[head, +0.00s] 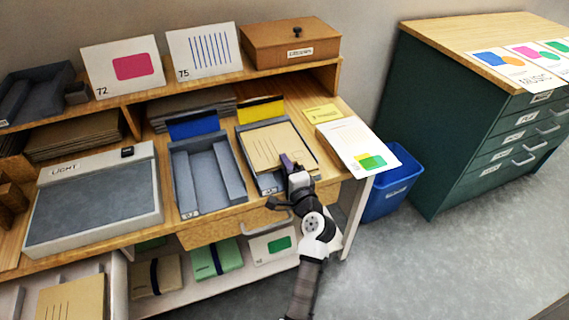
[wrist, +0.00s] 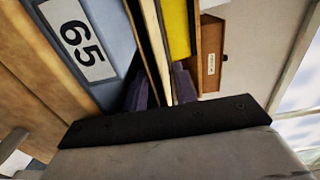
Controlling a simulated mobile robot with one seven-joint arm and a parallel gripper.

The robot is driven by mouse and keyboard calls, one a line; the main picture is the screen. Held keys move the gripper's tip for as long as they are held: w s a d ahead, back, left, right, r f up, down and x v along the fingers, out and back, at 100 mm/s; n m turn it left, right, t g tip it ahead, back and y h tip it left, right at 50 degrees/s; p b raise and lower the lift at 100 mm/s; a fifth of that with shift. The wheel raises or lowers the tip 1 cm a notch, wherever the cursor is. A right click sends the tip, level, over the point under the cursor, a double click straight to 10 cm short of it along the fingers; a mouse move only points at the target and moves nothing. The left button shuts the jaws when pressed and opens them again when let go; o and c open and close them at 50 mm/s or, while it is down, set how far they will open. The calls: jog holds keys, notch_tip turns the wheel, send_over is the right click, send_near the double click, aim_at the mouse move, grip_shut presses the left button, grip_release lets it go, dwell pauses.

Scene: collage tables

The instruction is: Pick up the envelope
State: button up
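In the head view my gripper (head: 289,162) is at the envelope's front edge. In the wrist view two purple fingertips (wrist: 161,88) stand on either side of thin, pale edges that run up between them. These look like the envelope's edge. I cannot tell whether the fingers press on it. The tray's front with a "65" label (wrist: 75,40) is close on the left of the wrist view.
A second grey tray (head: 208,172) and a light box (head: 92,198) stand to the left. A printed sheet (head: 352,145) and a yellow card (head: 322,113) lie to the right. A blue bin (head: 392,185) stands on the floor beside the desk, near a green cabinet (head: 440,120).

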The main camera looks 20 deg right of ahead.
jog(key=shift+c, duration=0.2)
grip_shut()
notch_tip(320, 180, up, 3)
jog(key=shift+f+p, duration=0.1)
jog(key=shift+p, duration=1.15)
jog(key=shift+f, duration=0.1)
jog(key=s+r+p, duration=0.1)
jog(key=s+r, duration=0.1)
jog(key=s, duration=0.5)
jog(key=s+r+p, duration=0.1)
jog(key=s+r, duration=0.2)
jog(key=s, duration=0.4)
jog(key=shift+d, duration=0.25)
